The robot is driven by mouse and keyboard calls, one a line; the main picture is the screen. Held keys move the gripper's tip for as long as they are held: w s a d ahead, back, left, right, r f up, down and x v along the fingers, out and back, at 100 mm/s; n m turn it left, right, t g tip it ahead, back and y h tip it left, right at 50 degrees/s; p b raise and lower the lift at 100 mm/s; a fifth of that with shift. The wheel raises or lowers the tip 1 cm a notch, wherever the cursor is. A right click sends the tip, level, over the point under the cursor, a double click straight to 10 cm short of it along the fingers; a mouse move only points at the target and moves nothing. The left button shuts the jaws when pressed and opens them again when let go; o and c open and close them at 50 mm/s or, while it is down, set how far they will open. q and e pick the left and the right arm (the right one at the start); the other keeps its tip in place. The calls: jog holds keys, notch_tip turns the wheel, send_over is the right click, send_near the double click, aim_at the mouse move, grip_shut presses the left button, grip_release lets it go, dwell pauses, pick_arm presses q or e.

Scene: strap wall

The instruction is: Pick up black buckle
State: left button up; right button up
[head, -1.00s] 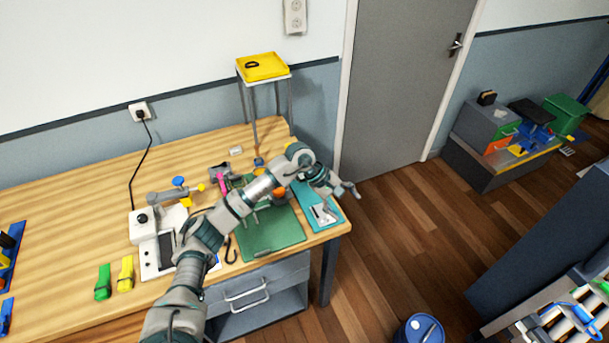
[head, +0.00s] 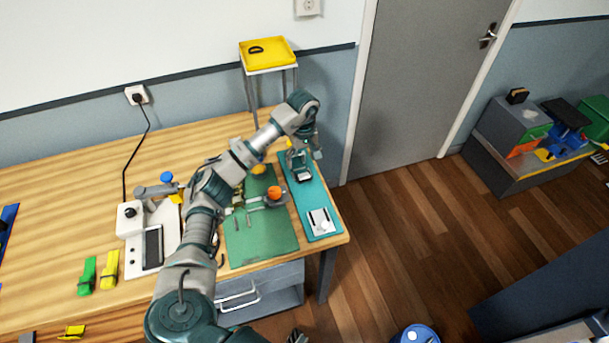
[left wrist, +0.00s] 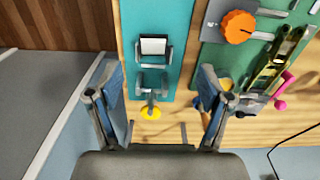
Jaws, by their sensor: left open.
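A dark buckle-like piece (head: 304,175) lies on the teal mat (head: 327,196) at the right end of the bench, just below my left gripper (head: 304,155). In the left wrist view a grey and black piece (left wrist: 150,81) lies on the mat, ahead of the open fingers of my left gripper (left wrist: 160,103). The fingers are empty and apart from it. A second buckle with a pale plate (head: 319,221) lies nearer the mat's front; it also shows in the left wrist view (left wrist: 155,46). Which is the black buckle is not certain. My right gripper is not in view.
A green mat (head: 262,238) with an orange knob (head: 274,192) lies left of the teal mat. A yellow tray (head: 283,51) holding a black ring (head: 256,49) stands on a raised stand behind. A yellow disc (left wrist: 151,112) lies near the fingers.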

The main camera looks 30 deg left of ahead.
pick_arm(q)
send_over(305, 181)
jog(key=f, duration=0.5)
jog(key=shift+s+a+f, duration=0.2)
jog(key=shift+f, duration=0.05)
jog(key=shift+s+d+f, duration=0.1)
jog(key=shift+f, duration=0.25)
jog(key=f, duration=0.3)
jog(key=shift+w+d+f, duration=0.3)
jog(key=shift+w+f, duration=0.05)
jog(key=shift+f, duration=0.55)
jog(key=shift+a, duration=0.1)
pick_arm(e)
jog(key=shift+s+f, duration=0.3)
